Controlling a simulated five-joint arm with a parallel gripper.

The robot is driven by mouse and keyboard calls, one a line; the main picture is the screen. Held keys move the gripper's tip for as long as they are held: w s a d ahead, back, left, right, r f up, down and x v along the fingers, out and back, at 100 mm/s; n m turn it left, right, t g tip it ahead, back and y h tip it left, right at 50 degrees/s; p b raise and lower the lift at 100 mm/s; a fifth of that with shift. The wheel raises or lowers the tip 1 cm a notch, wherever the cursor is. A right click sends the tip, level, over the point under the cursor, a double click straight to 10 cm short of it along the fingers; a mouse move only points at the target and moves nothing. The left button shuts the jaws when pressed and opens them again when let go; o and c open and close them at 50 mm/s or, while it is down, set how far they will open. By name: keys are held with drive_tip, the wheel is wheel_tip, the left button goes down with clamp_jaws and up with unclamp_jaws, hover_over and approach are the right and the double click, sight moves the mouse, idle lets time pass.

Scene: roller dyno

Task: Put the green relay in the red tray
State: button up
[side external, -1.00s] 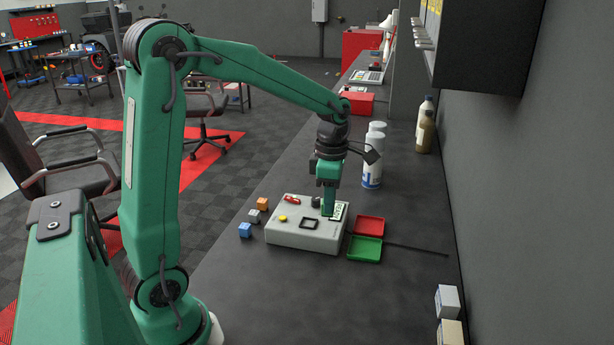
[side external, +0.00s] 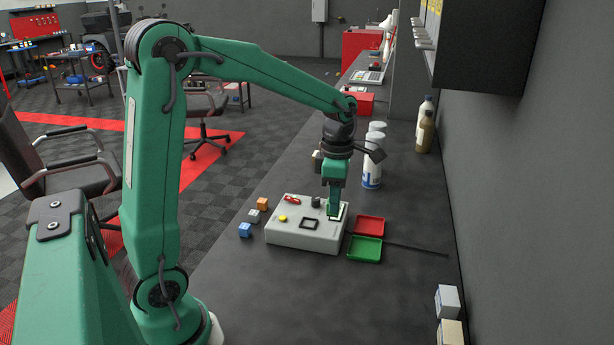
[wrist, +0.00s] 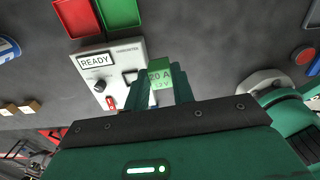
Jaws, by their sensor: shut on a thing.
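My gripper (side external: 334,207) is over the back right part of the grey tester box (side external: 300,240). In the wrist view my gripper (wrist: 163,85) is shut on the green relay (wrist: 160,68), whose pale label reads 20 A 12 V. The relay's lower end and its gap to the box are hard to make out. The red tray (side external: 369,218) lies to the right of the box, apart from the gripper, and shows at the top of the wrist view (wrist: 78,32).
The green tray (side external: 365,259) sits just in front of the red tray. Blue (side external: 245,230), grey (side external: 254,215) and orange (side external: 262,203) cubes lie left of the box. White cans (side external: 372,170) stand behind. The bench is clear in front.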

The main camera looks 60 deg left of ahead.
drive_tip(key=w+d+f, duration=0.2)
drive_tip(key=w, duration=0.5)
drive_tip(key=w+d+f, duration=0.1)
drive_tip(key=w+f, duration=0.2)
drive_tip(key=w, duration=0.4)
drive_tip(key=shift+w+d+m, duration=0.4)
hover_over(370, 227)
wheel_tip(370, 227, down, 7)
drive_tip(key=shift+r, duration=0.1)
drive_tip(key=shift+d+f, duration=0.1)
drive_tip(key=shift+f, duration=1.95)
drive_tip(key=o, duration=1)
drive_tip(key=shift+f, duration=0.1)
drive_tip(key=shift+c, duration=0.2)
